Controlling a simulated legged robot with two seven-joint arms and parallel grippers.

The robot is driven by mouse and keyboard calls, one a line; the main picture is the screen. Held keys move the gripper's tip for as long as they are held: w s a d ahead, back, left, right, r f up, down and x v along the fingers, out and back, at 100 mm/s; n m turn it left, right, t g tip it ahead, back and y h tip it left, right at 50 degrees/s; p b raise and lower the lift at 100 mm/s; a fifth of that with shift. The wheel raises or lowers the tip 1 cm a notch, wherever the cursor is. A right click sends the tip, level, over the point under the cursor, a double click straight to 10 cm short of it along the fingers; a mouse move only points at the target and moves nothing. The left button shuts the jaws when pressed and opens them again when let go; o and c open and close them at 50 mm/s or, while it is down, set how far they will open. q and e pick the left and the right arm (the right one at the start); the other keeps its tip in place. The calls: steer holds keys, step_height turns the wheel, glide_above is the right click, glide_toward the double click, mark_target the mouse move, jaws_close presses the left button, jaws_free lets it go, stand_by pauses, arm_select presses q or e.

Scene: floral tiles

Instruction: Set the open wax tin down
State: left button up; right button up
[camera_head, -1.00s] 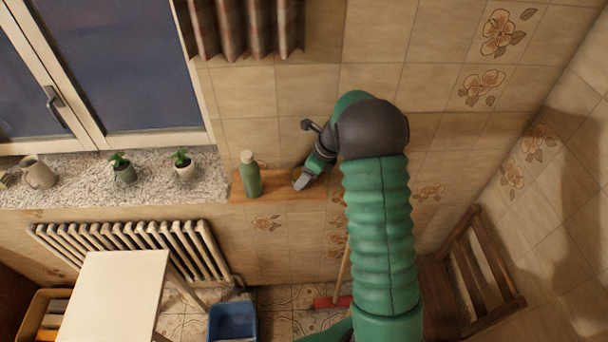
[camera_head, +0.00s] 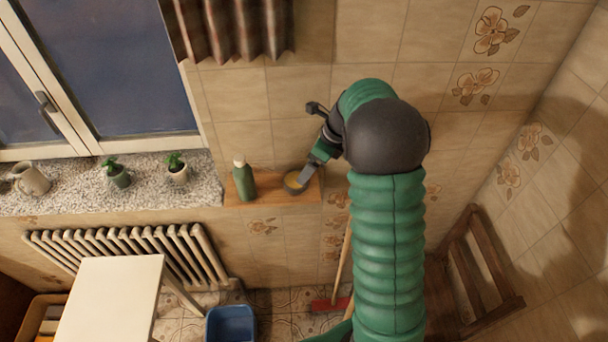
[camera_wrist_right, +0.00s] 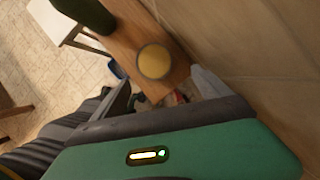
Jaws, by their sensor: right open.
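The open wax tin (camera_head: 293,184) is a small round dark tin with yellow wax showing. It rests flat on the wooden shelf (camera_head: 270,190), right of a green bottle. In the right wrist view the yellow wax (camera_wrist_right: 155,61) faces up on the shelf board (camera_wrist_right: 122,38). My right gripper (camera_head: 305,178) is at the tin's right side, its fingers partly covering the tin's edge in the head view. In the wrist view its fingers (camera_wrist_right: 163,82) stand wide apart, with the tin just beyond them. My left gripper is not in view.
The green bottle (camera_head: 244,180) with a pale cap stands close left of the tin. The tiled wall is right behind the shelf. A stone sill (camera_head: 80,196) with potted plants and a jug (camera_head: 32,178) adjoins at left. A blue bin (camera_head: 230,323) stands below.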

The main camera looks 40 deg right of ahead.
step_height(320, 180, up, 4)
steer(key=s+a, duration=0.1)
steer(key=a, duration=0.1)
steer(key=s+a+f+n, duration=0.3)
steer(key=a+n, duration=0.5)
steer(key=n, duration=0.2)
steer(key=s+a+f+n+g+h, duration=0.1)
steer(key=s+a+f+n, duration=0.2)
steer(key=a+n, duration=0.6)
steer(key=s+a+f+n, duration=0.3)
steer(key=s+a+n, duration=0.2)
steer(key=a+n, duration=0.3)
steer(key=n, duration=0.4)
steer(key=shift+a+f+n+g+h, duration=0.15)
steer(key=shift+a+n+g+h, duration=0.15)
steer(key=shift+a+n+h, duration=0.1)
